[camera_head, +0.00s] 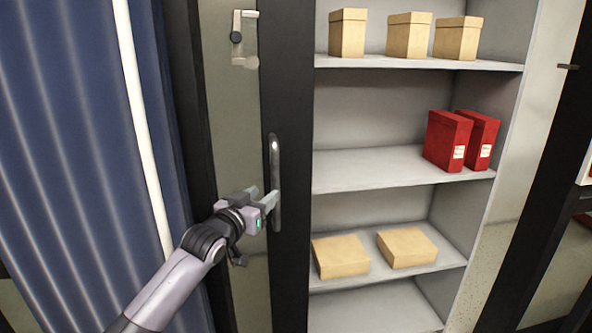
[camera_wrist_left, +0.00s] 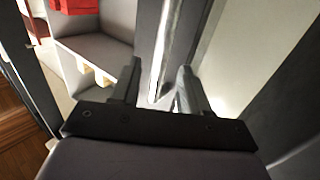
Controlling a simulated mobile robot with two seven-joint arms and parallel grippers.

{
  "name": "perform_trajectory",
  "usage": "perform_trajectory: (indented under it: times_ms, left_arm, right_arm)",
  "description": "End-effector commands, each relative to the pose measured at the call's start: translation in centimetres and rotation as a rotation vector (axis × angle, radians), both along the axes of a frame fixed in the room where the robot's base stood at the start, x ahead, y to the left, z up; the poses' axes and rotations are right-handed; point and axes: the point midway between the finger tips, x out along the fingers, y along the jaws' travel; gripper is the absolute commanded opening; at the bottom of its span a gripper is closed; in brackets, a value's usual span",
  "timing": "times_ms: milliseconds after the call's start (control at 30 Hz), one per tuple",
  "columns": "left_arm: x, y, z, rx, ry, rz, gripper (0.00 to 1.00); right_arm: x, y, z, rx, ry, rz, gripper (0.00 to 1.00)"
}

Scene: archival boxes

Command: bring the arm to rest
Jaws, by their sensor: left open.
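My left arm comes in from the lower left in the head view. My left gripper (camera_head: 266,198) is open beside the long metal door handle (camera_head: 274,160) on the dark door frame. In the left wrist view, the two fingers of my left gripper (camera_wrist_left: 158,88) stand apart, with the handle (camera_wrist_left: 168,45) showing beyond and between them. I cannot tell whether a finger touches the handle. My right gripper is not in view.
The cabinet's grey shelves (camera_head: 375,172) hold several tan boxes (camera_head: 347,33) and two red boxes (camera_head: 447,140). Two flat tan boxes (camera_head: 340,256) lie lower down. A blue corrugated panel (camera_head: 70,150) stands at the left, close to my arm.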

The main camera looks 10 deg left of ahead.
Motion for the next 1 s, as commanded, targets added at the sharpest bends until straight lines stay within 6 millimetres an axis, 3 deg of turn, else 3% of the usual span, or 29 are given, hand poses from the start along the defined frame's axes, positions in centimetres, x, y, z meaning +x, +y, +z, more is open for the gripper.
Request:
perform_trajectory:
  times_ms: [267,500,800,1000]
  left_arm:
    - [-7.0,-0.7,-11.8,0.013,0.145,-0.006,0.46]
    - [-15.3,-0.4,-20.5,0.033,0.274,0.004,0.46]
    - [-27.3,0.8,-28.0,0.076,0.439,0.032,0.46]
    - [-34.9,2.0,-30.7,0.117,0.538,0.054,0.46]
  right_arm:
    - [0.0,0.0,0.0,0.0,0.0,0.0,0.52]
    - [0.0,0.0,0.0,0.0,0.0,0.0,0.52]
    - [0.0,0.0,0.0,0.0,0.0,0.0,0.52]
    - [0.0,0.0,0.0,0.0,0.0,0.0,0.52]
